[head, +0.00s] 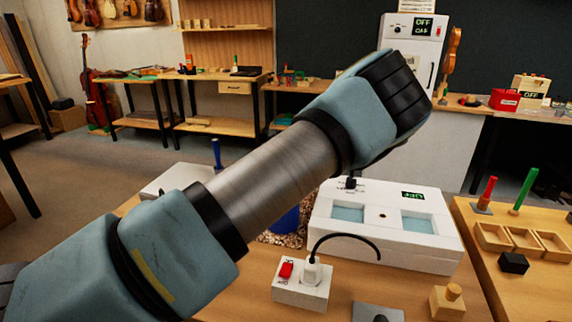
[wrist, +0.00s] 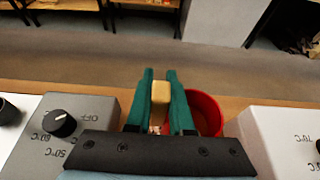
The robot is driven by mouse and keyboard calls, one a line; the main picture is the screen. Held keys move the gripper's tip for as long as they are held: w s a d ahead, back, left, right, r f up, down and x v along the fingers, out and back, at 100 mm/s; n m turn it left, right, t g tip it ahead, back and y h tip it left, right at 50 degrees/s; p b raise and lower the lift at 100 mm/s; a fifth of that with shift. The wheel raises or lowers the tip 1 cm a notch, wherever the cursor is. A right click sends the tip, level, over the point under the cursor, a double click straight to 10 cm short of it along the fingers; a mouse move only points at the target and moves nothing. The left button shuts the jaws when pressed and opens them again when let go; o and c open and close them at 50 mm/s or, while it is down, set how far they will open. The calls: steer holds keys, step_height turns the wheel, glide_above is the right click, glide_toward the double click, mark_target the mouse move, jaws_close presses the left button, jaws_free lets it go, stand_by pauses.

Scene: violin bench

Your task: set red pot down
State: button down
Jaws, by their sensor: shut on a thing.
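The red pot (wrist: 205,112) shows in the wrist view, just right of my fingers, partly hidden by the right finger and the gripper body. A tan, wood-like handle (wrist: 160,90) sits between the green fingers of my gripper (wrist: 161,92), which are shut on it; it appears to belong to the pot. I cannot tell whether the pot's base touches a surface. In the head view my arm crosses the picture and hides the pot and the fingers.
In the wrist view, a grey dial box (wrist: 75,112) stands left and a white unit (wrist: 275,145) right. In the head view, a white two-basin unit (head: 330,230), a red-switch box (head: 300,294) and a wooden block (head: 447,305) stand on the bench. Compartment trays (head: 492,237) are at right.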

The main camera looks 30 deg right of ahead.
steer(key=shift+f, duration=0.6)
steer(key=shift+f, duration=0.15)
steer(key=c, duration=0.8)
jaws_free()
steer(key=shift+s+a+r, duration=0.1)
steer(key=shift+r, duration=0.15)
steer(key=b+v, duration=0.2)
steer(key=v, duration=0.9)
steer(key=shift+s+a, duration=0.25)
steer(key=shift+s, duration=0.05)
